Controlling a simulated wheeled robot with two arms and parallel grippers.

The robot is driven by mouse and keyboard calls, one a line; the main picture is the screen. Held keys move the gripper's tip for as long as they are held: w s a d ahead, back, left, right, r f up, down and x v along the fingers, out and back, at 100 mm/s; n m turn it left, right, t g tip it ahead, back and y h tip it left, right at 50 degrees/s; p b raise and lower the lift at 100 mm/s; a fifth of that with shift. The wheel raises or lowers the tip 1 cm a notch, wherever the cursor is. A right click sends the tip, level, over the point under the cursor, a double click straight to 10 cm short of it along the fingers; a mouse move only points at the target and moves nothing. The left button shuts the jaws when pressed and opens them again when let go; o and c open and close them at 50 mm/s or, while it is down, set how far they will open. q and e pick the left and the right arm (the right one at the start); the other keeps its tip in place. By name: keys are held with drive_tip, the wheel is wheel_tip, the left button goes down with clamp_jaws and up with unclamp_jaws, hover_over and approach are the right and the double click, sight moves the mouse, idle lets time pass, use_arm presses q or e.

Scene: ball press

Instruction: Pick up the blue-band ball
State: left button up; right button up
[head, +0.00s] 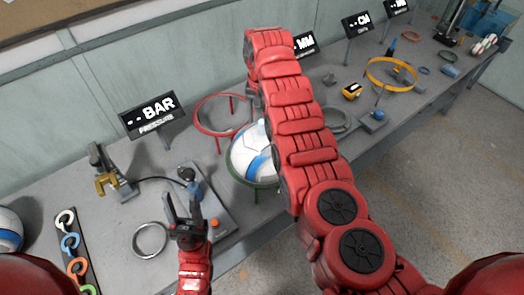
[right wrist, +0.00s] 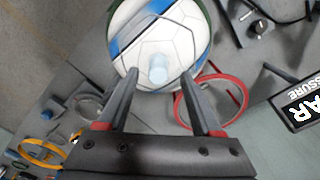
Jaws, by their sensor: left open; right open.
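The white ball with a blue band (head: 247,146) sits in a green ring stand (head: 244,183) on the bench, partly hidden by my right arm. In the right wrist view the ball (right wrist: 178,38) fills the top middle. My right gripper (right wrist: 159,73) is open, its fingers pointing at the ball with nothing clasped. The right gripper is hidden in the head view. My left gripper (head: 184,203) is open and empty above the bench, left of the ball.
A red ring stand (head: 199,122) is behind the ball. A metal ring (head: 150,240), a BAR display (head: 152,117) and a board of coloured hooks (head: 70,243) are to the left. Another blue-and-white ball (head: 9,229) is at the left edge. A yellow ring (head: 370,75) stands to the right.

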sight(262, 121)
drive_tip(key=shift+d+f+p, duration=0.15)
drive_tip(key=shift+f+p, duration=0.4)
drive_tip(key=shift+f, duration=1.4)
clamp_jaws()
